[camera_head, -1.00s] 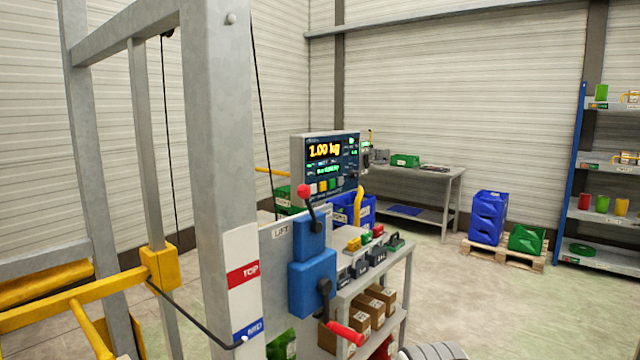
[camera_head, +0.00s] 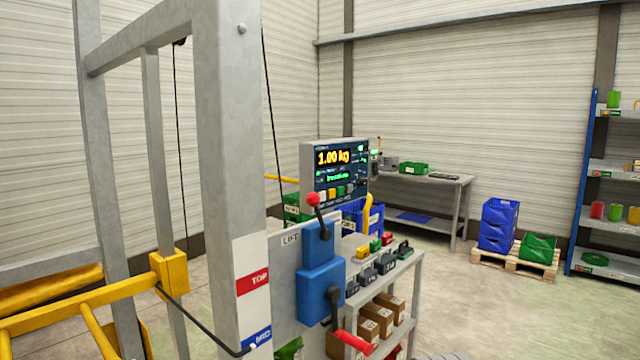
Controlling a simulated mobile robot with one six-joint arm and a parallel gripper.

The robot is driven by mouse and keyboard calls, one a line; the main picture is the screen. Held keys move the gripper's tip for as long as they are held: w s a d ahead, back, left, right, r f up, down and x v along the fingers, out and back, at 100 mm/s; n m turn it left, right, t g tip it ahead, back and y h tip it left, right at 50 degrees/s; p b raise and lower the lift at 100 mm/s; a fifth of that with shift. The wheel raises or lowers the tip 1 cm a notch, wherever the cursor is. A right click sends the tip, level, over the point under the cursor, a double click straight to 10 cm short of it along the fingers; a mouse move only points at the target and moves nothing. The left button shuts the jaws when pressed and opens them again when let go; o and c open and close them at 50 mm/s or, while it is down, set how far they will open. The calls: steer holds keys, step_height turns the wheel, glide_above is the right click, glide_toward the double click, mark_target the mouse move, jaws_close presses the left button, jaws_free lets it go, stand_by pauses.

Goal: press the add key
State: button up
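The scale's display panel (camera_head: 340,168) stands behind the lift frame and reads 1.00 kg. A row of small keys (camera_head: 335,193) in white, yellow, green and dark runs along its lower part. The keys' labels are too small to read, so I cannot tell which is the add key. My gripper is not in view.
A grey lift frame (camera_head: 229,180) with TOP and MID labels fills the left front. Blue lever boxes (camera_head: 318,290) with red handles stand before the panel. A shelf cart (camera_head: 400,275) holds boxes and weights. Open floor (camera_head: 490,310) lies to the right.

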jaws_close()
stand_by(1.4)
